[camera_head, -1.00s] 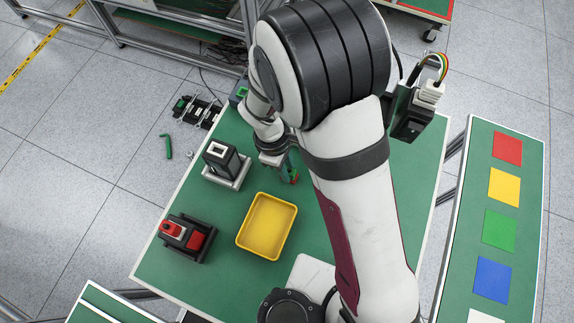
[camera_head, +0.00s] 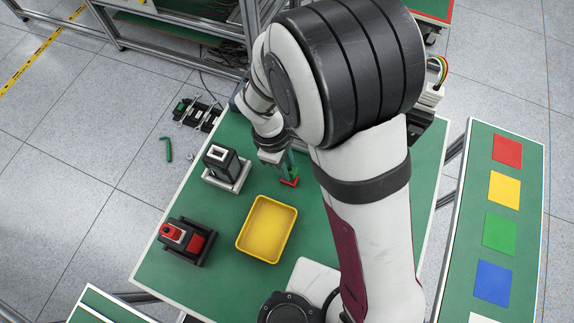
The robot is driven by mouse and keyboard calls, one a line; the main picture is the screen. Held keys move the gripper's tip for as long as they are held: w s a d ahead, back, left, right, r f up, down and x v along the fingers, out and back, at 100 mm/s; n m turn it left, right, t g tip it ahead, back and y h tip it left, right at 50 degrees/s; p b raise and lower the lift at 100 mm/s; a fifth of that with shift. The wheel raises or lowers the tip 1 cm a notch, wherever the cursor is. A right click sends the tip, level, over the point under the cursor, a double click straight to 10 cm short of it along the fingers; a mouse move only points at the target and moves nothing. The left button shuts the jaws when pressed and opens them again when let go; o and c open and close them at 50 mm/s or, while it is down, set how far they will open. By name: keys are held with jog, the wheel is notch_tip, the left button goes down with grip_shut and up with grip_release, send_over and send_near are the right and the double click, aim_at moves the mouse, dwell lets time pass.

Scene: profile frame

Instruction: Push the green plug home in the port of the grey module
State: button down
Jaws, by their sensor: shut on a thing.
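My gripper (camera_head: 288,178) is low over the table, right of the black block and above the yellow tray in the picture. It is shut on a small piece, taken as the green plug; green shows between the fingers and red at the tips. The piece is small and mostly covered, so its tilt and contact below cannot be told. A black block with a white-rimmed square top (camera_head: 220,157) stands in a light grey base (camera_head: 226,176). I cannot tell if this is the grey module. No port is clearly seen at the fingertips, and my arm hides the table to their right.
A yellow tray (camera_head: 292,226) lies in the middle of the green table (camera_head: 170,282). A black fixture with red parts (camera_head: 186,240) stands at the left. A green L-shaped piece (camera_head: 167,150) lies on the floor beyond the left edge. Coloured squares line the right-hand table.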

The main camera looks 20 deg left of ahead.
jog(key=shift+d+v, duration=0.2)
jog(key=shift+v, duration=0.85)
